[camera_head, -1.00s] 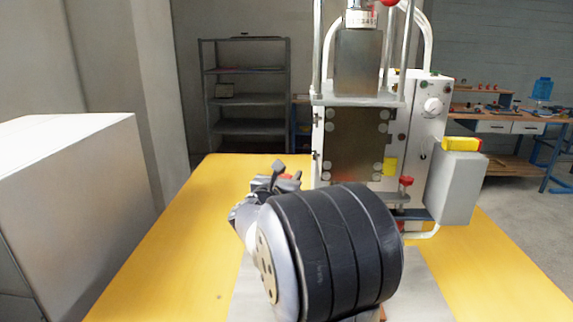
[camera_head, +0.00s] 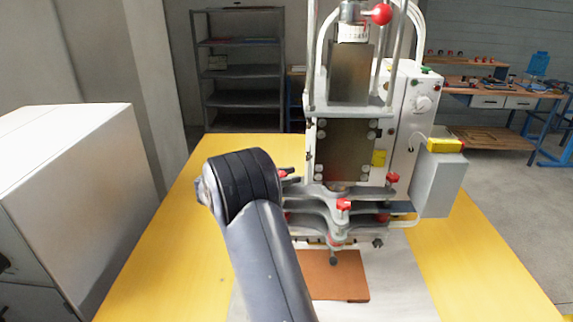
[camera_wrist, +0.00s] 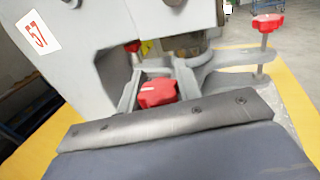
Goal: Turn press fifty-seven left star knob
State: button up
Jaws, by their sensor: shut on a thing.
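The press (camera_head: 345,150) stands on the yellow table, and the wrist view shows its number plate 57 (camera_wrist: 38,35). The left star knob (camera_wrist: 157,92) is red and sits just past the grey edge of my gripper (camera_wrist: 165,122). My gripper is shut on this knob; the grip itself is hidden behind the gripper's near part. In the head view my gripper (camera_head: 289,176) is mostly hidden behind my dark wrist, at the left side of the press's clamp plates.
A second red star knob (camera_head: 343,205) stands at the front of the plates, a third (camera_head: 393,178) at the right. A grey box with a yellow top (camera_head: 438,185) is on the press's right. A brown plate (camera_head: 335,285) lies in front. A white cabinet (camera_head: 75,165) stands left.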

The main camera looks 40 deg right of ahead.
jog(key=shift+s+r+m+g+y+p, duration=0.15)
jog(key=shift+m+g+y+p, duration=0.55)
jog(key=shift+m+g+p, duration=0.55)
jog(key=shift+g, duration=0.35)
jog(key=o, duration=1)
jog(key=shift+c, duration=0.2)
jog(key=p+v, duration=0.9)
jog(key=v, duration=0.1)
jog(key=shift+a, duration=0.35)
jog(key=shift+a, duration=0.1)
